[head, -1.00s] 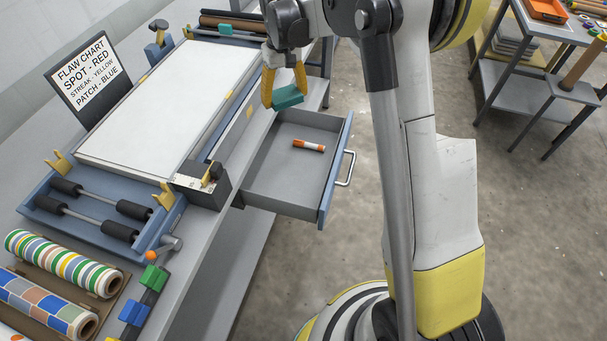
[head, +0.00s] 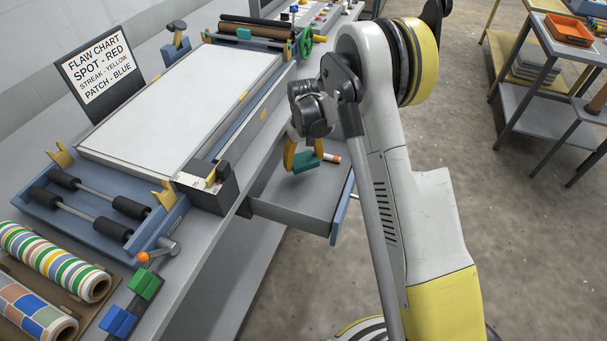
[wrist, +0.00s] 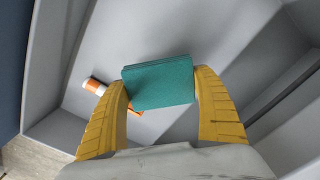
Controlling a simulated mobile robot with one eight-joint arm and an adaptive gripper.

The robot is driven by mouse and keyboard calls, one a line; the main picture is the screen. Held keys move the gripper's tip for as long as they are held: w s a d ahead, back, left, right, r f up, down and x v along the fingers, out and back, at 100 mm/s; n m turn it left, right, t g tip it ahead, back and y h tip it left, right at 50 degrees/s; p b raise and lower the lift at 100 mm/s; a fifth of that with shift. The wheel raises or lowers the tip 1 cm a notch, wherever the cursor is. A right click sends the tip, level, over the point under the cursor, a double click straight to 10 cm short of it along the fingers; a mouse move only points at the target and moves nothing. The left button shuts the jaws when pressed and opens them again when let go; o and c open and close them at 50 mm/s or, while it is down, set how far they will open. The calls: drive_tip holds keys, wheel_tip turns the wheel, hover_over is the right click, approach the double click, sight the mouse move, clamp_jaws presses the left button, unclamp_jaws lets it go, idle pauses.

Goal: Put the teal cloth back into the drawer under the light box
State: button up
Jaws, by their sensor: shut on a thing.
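The teal cloth (head: 306,161) is a small folded block. My gripper (head: 303,158) is shut on it and holds it over the open drawer (head: 290,207). In the wrist view the cloth (wrist: 158,82) sits between the two yellow fingers (wrist: 160,90), with the grey drawer floor (wrist: 225,35) below it. I cannot tell how high above the floor it is. The light box (head: 165,105) is the white panel left of the drawer. An orange and white marker (head: 332,158) lies in the drawer, partly hidden behind the gripper; it also shows in the wrist view (wrist: 96,87).
A flaw chart sign (head: 98,78) stands behind the light box. A small dark box with a yellow lever (head: 208,184) sits at the table edge near the drawer. Patterned rolls (head: 50,262) lie at the lower left. A grey side table (head: 545,75) stands at the right.

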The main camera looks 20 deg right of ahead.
sight(304, 174)
drive_tip(key=shift+f+b, duration=0.75)
drive_tip(key=shift+f, duration=1.5)
drive_tip(key=shift+f, duration=0.25)
drive_tip(key=o, duration=1.1)
drive_tip(key=shift+r, duration=0.1)
